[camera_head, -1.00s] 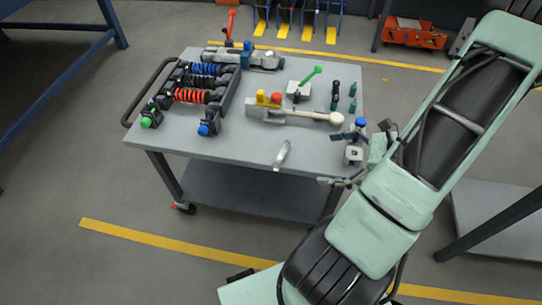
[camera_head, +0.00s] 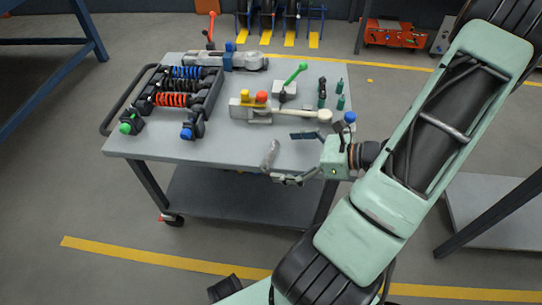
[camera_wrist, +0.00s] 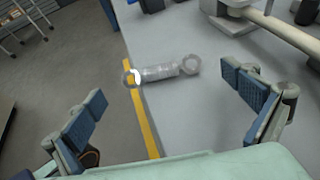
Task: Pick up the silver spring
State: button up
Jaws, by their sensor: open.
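The silver spring (camera_head: 270,154) is a short grey cylinder near the front edge of the grey cart top. In the wrist view the spring (camera_wrist: 160,73) shows a ring at each end and lies roughly crosswise, its left ring over the table edge in the picture. My gripper (camera_head: 296,157) is open just right of the spring in the head view. In the wrist view my gripper (camera_wrist: 165,92) has its two blue-padded fingers spread wide, with the spring ahead in the gap between them. Nothing is between the pads.
A black rack (camera_head: 206,97) of blue, black and red springs stands at the cart's left. A beige lever device (camera_head: 280,112) with yellow and red knobs lies behind the silver spring. A blue-knobbed part (camera_head: 349,118) is by my wrist. The front-left cart top (camera_head: 180,148) is clear.

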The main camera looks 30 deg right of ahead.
jog(key=shift+x, duration=0.95)
jog(key=c, duration=1.4)
jog(key=shift+c, duration=0.5)
